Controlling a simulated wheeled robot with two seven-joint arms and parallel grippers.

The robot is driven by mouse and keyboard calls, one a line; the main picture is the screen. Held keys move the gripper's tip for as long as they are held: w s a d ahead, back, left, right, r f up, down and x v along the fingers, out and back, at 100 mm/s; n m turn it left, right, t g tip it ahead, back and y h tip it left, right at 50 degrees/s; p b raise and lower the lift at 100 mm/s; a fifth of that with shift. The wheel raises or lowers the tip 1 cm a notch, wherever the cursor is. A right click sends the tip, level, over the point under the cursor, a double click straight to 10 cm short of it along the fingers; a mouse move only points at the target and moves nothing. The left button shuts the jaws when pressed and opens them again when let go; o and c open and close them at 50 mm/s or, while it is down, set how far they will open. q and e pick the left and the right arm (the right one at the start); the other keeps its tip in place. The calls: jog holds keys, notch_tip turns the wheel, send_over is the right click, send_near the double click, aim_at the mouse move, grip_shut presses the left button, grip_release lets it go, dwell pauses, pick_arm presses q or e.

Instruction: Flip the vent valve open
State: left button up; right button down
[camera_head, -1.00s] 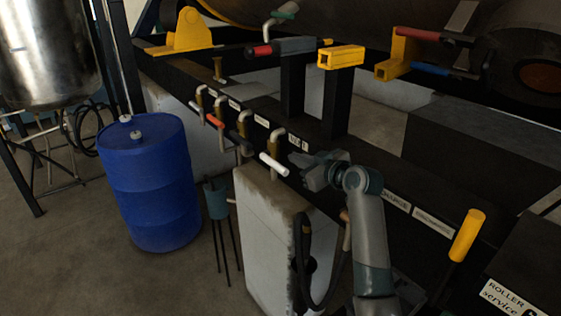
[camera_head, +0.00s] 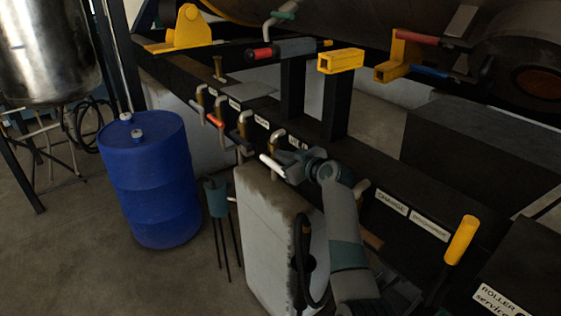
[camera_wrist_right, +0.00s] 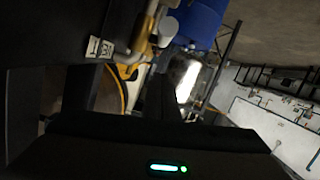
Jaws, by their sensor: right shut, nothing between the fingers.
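The valve with the white handle (camera_head: 272,166) is the nearest of several small lever valves along the dark beam. Its handle slants down to the right from a pale pipe elbow (camera_head: 277,138). A label (camera_head: 298,142) beside it is too small to read surely. My right gripper (camera_head: 290,164) is shut and empty, with its tips right by the handle's right end. I cannot tell whether they touch. In the right wrist view, pale valve parts (camera_wrist_right: 145,42) and a white label (camera_wrist_right: 100,47) show beyond the dark gripper. My left gripper is not in view.
Valves with a dark handle (camera_head: 239,139) and a red handle (camera_head: 214,121) stand farther along the beam. A stained white block (camera_head: 265,225) stands below. A blue drum (camera_head: 150,180) is at left. A yellow lever (camera_head: 461,240) rises at right.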

aim_at(279, 170)
jog(key=w+f+p, duration=0.1)
jog(key=w+f, duration=0.1)
jog(key=shift+a+f+p, duration=0.35)
jog(key=shift+p, duration=0.05)
jog(key=shift+d+f, duration=0.2)
jog(key=shift+f, duration=0.7)
